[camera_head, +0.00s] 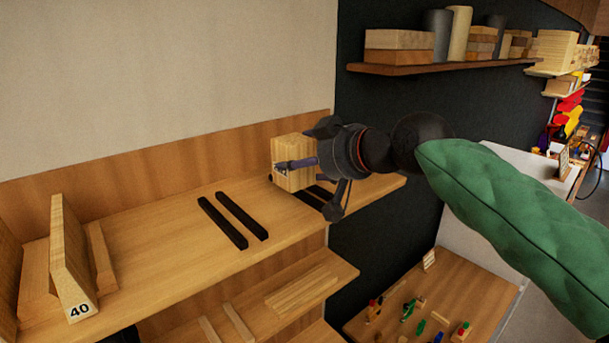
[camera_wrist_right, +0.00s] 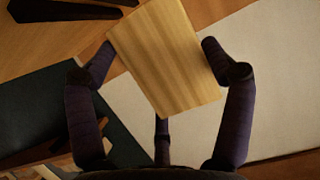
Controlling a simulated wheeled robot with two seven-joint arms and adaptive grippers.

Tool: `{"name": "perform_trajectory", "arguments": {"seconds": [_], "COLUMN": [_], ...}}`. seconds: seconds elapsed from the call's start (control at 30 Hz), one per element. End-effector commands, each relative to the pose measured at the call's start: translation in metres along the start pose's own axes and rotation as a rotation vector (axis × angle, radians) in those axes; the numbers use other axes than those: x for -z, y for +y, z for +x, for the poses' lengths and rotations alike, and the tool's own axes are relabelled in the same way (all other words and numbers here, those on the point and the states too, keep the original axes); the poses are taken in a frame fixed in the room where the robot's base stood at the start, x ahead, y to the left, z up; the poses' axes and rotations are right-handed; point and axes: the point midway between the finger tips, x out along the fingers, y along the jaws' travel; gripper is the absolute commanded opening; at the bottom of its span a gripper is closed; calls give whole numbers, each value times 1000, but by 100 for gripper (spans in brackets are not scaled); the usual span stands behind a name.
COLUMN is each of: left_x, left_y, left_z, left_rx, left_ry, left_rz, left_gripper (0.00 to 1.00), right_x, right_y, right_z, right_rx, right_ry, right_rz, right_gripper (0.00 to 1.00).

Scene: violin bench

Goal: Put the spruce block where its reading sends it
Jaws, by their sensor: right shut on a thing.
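The spruce block (camera_head: 293,163) is a pale, box-shaped piece of wood at the right end of the wooden bench shelf. My right gripper (camera_head: 312,164) comes from the right and is shut on it. In the right wrist view the block (camera_wrist_right: 168,62) sits between the fingers, tilted in the picture. The block is over or just behind a pair of black strips (camera_head: 315,197); I cannot tell whether it rests on them. No reading shows on the block. My left gripper is not in view.
Another pair of black strips (camera_head: 233,221) lies bare mid-shelf. An upright wooden divider (camera_head: 72,262) marked 40 stands at the left. A lower shelf (camera_head: 330,282) holds wood strips. A high shelf (camera_head: 440,67) carries blocks and cylinders. A low table (camera_head: 470,285) holds small coloured items.

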Motion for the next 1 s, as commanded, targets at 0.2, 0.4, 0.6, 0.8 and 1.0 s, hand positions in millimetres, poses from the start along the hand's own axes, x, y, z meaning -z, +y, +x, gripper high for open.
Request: {"name": "perform_trajectory", "arguments": {"seconds": [0.2, 0.4, 0.6, 0.8, 1.0], "left_x": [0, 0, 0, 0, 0], "left_y": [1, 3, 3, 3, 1], "left_z": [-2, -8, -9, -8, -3], "left_rx": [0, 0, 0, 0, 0], "left_ry": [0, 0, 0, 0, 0], "left_rz": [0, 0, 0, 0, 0], "left_gripper": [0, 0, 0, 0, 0], "right_x": [-8, -29, -37, -37, -42], "right_y": [4, 5, 5, 5, 5], "right_z": [15, 24, 28, 28, 30], "right_rx": [-1, -2, -2, -2, -2], "right_ry": [-1, 0, 2, 2, 2], "right_rz": [2, 2, 1, 0, 0], "right_gripper": [38, 38, 38, 38, 38]}}
